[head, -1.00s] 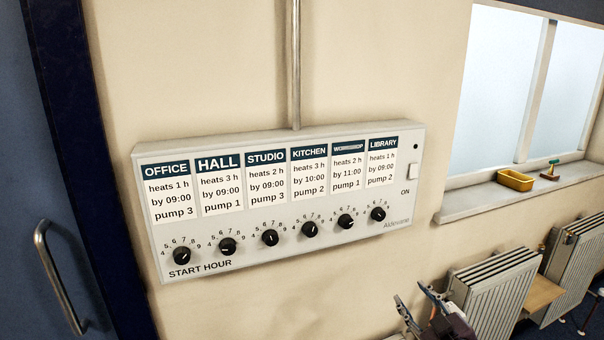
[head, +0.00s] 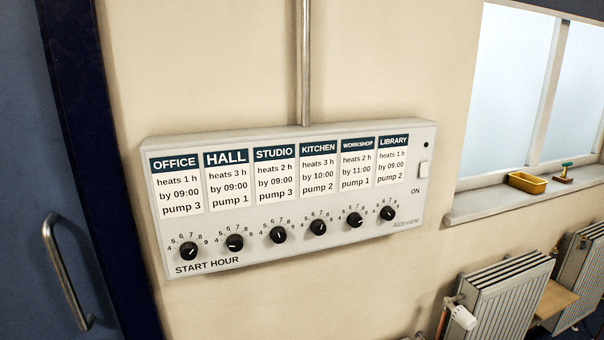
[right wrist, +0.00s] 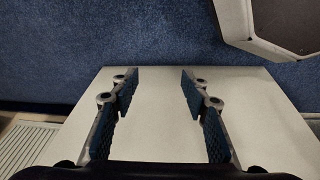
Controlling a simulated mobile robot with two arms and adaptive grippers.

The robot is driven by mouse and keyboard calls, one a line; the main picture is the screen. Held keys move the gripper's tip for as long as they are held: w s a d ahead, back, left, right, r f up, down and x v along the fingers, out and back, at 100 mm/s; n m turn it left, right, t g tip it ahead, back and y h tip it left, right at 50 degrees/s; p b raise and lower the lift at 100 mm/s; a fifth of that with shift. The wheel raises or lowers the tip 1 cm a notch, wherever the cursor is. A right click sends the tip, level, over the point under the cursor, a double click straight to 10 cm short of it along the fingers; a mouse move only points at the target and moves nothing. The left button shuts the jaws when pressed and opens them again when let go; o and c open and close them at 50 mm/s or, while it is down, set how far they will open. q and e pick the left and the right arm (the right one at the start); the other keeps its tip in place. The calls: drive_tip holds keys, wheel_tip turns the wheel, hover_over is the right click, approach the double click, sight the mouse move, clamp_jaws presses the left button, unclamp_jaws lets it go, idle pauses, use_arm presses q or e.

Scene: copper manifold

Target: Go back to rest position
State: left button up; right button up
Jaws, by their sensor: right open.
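My right gripper (right wrist: 160,92) is open and empty in the right wrist view, its two fingers well apart above a pale flat surface (right wrist: 158,140). My left gripper is in neither view. In the head view a white control panel (head: 300,243) hangs on the cream wall. It carries labels from OFFICE to LIBRARY, a row of black knobs such as the leftmost knob (head: 188,251), and a white ON switch (head: 423,169). No gripper touches the panel.
A blue door (head: 30,150) with a metal handle (head: 66,270) is at left. Blue carpet (right wrist: 100,35) shows beyond the pale surface.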

drive_tip(key=s+a+f+g, duration=0.1)
drive_tip(key=s+f, duration=0.1)
drive_tip(key=s, duration=0.5)
drive_tip(key=s+a+f+g, duration=0.1)
drive_tip(key=s+a, duration=0.1)
drive_tip(key=s, duration=0.5)
drive_tip(key=shift+a+f+g, duration=0.2)
drive_tip(key=shift+f+g, duration=0.1)
drive_tip(key=shift+f, duration=0.1)
